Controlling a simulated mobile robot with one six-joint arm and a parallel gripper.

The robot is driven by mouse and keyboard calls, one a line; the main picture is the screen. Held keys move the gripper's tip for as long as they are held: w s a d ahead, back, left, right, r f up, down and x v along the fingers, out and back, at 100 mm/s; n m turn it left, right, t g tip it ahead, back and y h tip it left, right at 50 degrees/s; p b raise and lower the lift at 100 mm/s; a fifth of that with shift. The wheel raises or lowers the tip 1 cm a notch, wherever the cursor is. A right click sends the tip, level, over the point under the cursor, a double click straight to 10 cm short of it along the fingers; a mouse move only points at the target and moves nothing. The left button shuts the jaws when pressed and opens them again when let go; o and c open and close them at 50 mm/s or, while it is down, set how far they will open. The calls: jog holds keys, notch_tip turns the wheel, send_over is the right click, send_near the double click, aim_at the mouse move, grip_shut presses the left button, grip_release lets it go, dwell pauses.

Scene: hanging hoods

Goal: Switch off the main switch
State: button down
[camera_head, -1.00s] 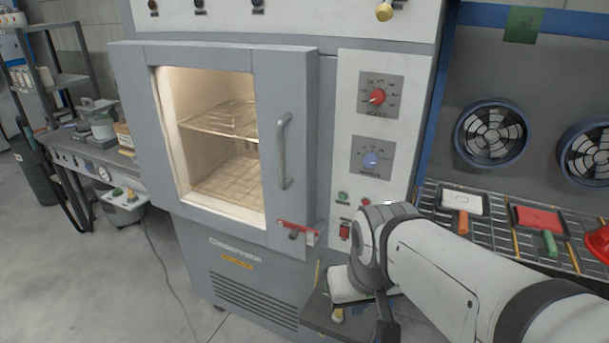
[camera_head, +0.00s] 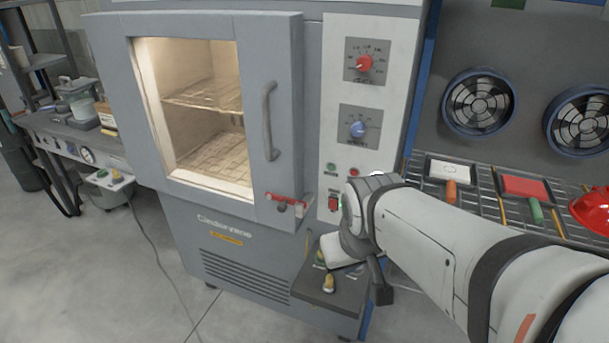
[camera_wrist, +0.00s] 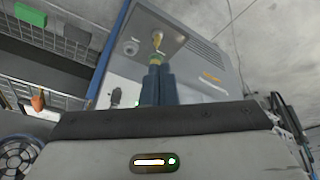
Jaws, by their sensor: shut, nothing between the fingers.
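A small red switch (camera_head: 333,204) sits low on the white control panel (camera_head: 340,130) right of the oven door. Its label is too small to read, so I cannot tell for sure that it is the main switch. My arm's wrist is just right of it, covering part of the panel edge. My gripper (camera_wrist: 156,62) shows in the wrist view with its dark fingers shut and empty.
The grey ledge (camera_head: 345,292) juts out below the panel with a yellow knob (camera_head: 328,285). The lit oven (camera_head: 205,180) has a closed door with a handle (camera_head: 268,120). A wire rack (camera_head: 490,215) with tools and a red helmet (camera_head: 592,208) is at right. Open floor lies at lower left.

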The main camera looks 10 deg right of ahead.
jog(key=w+d+f+n+t+y+b, duration=0.2)
jog(key=w+f+n+t+b, duration=0.5)
jog(key=b, duration=0.9)
jog(key=w+d+f+n+t+y+b, duration=0.2)
jog(key=w+d+f+n+t+b, duration=0.2)
jog(key=n+b, duration=0.9)
jog(key=w+f+t+b, duration=0.2)
jog(key=w+f+t, duration=0.1)
jog(key=w+f, duration=0.2)
jog(key=shift+w+d+f+n+t+b, duration=0.3)
jog(key=shift+w+d+f+t+b, duration=0.05)
jog(key=shift+w+d+t, duration=0.1)
